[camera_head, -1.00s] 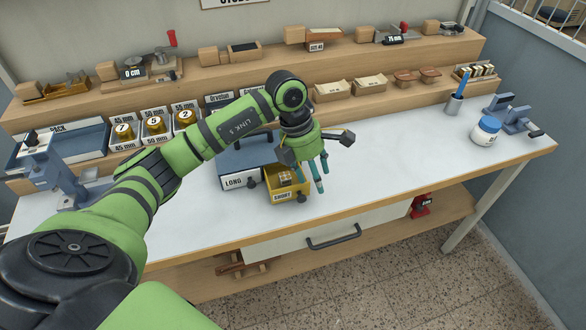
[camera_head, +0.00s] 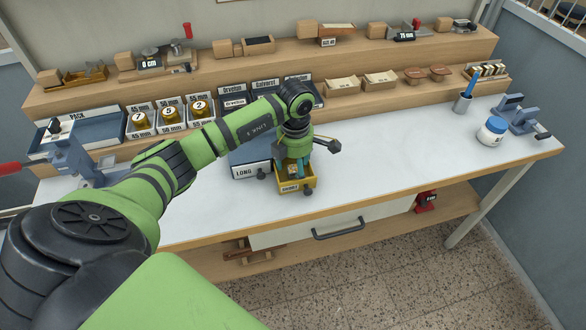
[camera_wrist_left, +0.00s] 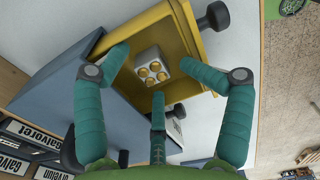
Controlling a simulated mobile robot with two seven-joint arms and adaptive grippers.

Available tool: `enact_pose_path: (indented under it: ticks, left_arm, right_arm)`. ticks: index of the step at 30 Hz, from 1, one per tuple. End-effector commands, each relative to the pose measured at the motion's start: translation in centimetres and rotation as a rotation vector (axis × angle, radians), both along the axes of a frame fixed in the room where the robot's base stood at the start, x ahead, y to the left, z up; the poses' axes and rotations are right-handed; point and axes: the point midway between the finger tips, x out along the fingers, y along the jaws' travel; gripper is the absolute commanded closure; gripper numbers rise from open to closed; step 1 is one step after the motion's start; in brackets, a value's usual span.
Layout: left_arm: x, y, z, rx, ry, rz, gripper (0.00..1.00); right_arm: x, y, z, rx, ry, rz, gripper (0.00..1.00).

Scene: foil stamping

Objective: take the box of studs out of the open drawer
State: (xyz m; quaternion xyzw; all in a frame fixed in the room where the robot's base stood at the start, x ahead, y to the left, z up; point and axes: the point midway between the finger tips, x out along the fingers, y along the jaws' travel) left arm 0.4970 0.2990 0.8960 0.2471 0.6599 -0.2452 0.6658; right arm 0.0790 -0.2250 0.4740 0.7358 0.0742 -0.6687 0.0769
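The open yellow drawer (camera_head: 308,182), labelled SHORT, sticks out of the blue cabinet (camera_head: 250,157) on the bench. The box of studs (camera_wrist_left: 151,66) is small and pale grey with several round gold studs on top. It sits inside the drawer (camera_wrist_left: 190,36), seen from above in the left wrist view. My left gripper (camera_head: 293,170) points down over the drawer. Its teal fingers (camera_wrist_left: 156,76) are spread around the box, with gaps visible at the sides. Whether any finger touches the box I cannot tell. In the head view the fingers partly hide the box. My right gripper is out of view.
A second front labelled LONG (camera_head: 245,171) is beside the open drawer. Black knobs (camera_wrist_left: 215,16) stand out from the drawer fronts. Bins with gold rolls (camera_head: 170,117) and a blue tray (camera_head: 95,130) are behind left.

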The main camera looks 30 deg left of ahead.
Motion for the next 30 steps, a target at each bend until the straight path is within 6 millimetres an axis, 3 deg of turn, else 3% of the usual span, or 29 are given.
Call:
enact_pose_path:
  ticks: [2,3,6,7,22,30]
  left_arm:
    - [-0.3,0.3,-0.7,0.010,0.009,0.004,0.45]
    - [-0.3,0.3,-0.7,0.010,0.009,0.004,0.50]
    - [-0.2,0.3,-0.5,0.009,0.007,0.004,0.89]
    - [-0.2,0.3,-0.5,0.008,0.006,0.004,0.91]
    - [0.0,0.3,0.2,0.005,0.001,0.004,0.93]
    - [0.1,0.3,3.4,0.005,-0.006,0.003,0.93]
  right_arm:
    - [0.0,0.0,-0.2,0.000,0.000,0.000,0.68]
    - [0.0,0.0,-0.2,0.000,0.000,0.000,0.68]
    - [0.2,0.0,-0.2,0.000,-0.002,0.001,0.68]
    - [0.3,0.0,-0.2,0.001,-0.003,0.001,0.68]
    - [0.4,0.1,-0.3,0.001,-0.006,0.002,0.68]
    - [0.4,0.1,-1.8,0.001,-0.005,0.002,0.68]
